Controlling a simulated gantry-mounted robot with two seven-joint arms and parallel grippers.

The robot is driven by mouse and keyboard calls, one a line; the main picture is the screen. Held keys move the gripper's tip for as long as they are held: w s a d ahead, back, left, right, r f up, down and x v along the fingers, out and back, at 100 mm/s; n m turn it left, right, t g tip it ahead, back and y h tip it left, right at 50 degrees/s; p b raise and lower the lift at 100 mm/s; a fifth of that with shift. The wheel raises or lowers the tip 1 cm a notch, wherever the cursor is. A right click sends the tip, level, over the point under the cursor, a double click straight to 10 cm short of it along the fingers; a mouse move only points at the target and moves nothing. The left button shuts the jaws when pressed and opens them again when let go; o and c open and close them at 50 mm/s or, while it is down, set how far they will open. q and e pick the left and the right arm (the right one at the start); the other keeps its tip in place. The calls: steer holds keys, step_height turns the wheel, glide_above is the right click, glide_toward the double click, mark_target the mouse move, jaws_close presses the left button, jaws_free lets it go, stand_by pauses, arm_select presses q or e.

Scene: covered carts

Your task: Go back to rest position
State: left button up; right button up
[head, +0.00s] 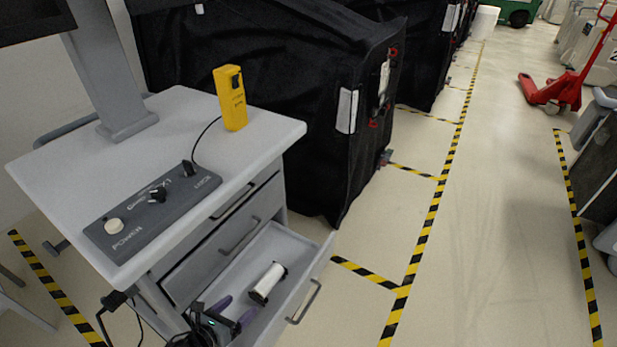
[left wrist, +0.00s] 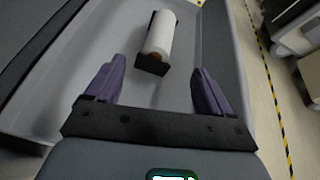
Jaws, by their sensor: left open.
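My left gripper (head: 237,309) has purple fingers and is over the near end of the open bottom drawer (head: 274,248) of the grey cart. Its fingers are spread with nothing between them. In the left wrist view the same gripper (left wrist: 158,78) is open above the drawer floor (left wrist: 105,55). A white cylinder with black end pieces (head: 267,282) lies in the drawer, beyond the fingertips and apart from them. It also shows in the left wrist view (left wrist: 160,36). My right gripper is in neither view.
The cart top (head: 150,125) holds a yellow handheld device (head: 231,98) on a cord and a dark control box (head: 152,212). Black covered carts (head: 260,90) stand behind. A red pallet jack (head: 553,92) is far right. The taped floor aisle (head: 485,200) is clear.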

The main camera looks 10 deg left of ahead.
arm_select(q)
steer(key=s+d+r+n+g+y+p, duration=0.15)
steer(key=s+d+r+n+p, duration=0.3)
steer(key=n, duration=0.45)
steer(key=s+d+r+n+g+y+p, duration=0.1)
steer(key=s+d+r+n+y+p, duration=0.1)
steer(key=s+r+n+p, duration=0.45)
steer(key=s+a+r+n+g+y+p, duration=0.1)
steer(key=s+a+r+n+g+p, duration=0.15)
steer(key=s+r+n, duration=0.65)
steer(key=s+a+r+n+g+y+p, duration=0.1)
steer(key=s+a+r+n+g+p, duration=0.25)
steer(key=n, duration=0.85)
step_height(320, 180, up, 38)
steer(key=s+d+p, duration=0.1)
steer(key=p, duration=3.7)
steer(key=shift+s+d+f, duration=0.15)
steer(key=shift+s+d, duration=0.05)
steer(key=shift+d, duration=0.1)
steer(key=shift+f, duration=0.2)
